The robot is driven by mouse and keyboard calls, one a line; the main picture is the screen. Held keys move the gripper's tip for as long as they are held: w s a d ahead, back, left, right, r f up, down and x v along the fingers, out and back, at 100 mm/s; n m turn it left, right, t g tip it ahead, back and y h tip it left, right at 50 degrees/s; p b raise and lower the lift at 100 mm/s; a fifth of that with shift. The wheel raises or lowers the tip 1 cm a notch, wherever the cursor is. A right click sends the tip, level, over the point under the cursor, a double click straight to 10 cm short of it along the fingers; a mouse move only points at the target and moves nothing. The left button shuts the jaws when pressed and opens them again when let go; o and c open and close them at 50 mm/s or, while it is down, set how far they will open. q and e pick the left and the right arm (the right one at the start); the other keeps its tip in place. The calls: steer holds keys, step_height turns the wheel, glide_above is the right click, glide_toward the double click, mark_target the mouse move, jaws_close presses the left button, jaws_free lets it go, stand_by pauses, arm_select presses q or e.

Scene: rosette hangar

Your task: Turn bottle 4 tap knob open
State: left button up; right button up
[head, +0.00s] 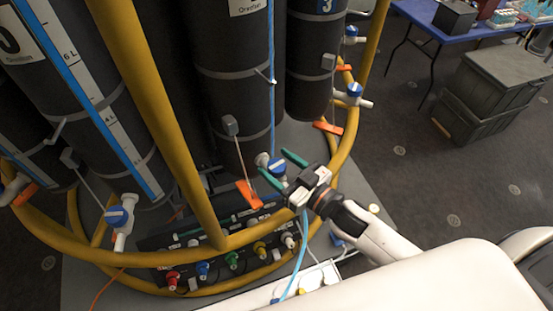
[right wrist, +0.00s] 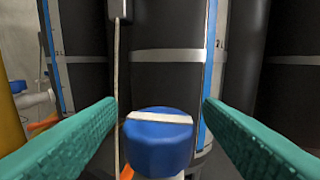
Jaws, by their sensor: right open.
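A blue tap knob (head: 277,165) with a white bar across its top sits on a white tap at the foot of the middle black bottle (head: 232,90). That bottle's number is not readable here, so I cannot tell if it is bottle 4. My right gripper (head: 281,171) is open, with its green fingers on either side of this knob. In the right wrist view the blue knob (right wrist: 158,140) stands low between the spread fingers, with a visible gap to each. The white bar runs roughly crosswise between the fingers. My left gripper is not in view.
Other blue knobs show on the left bottle's tap (head: 117,216) and the right bottle's tap (head: 354,90). A yellow rail (head: 150,100) rings the bottles. A panel with several coloured knobs (head: 232,259) lies below. Grey crates (head: 490,88) and a blue table (head: 460,20) stand right.

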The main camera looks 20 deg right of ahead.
steer(key=shift+w+a, duration=0.25)
steer(key=shift+w, duration=0.05)
steer(key=shift+w, duration=0.1)
steer(key=c, duration=1)
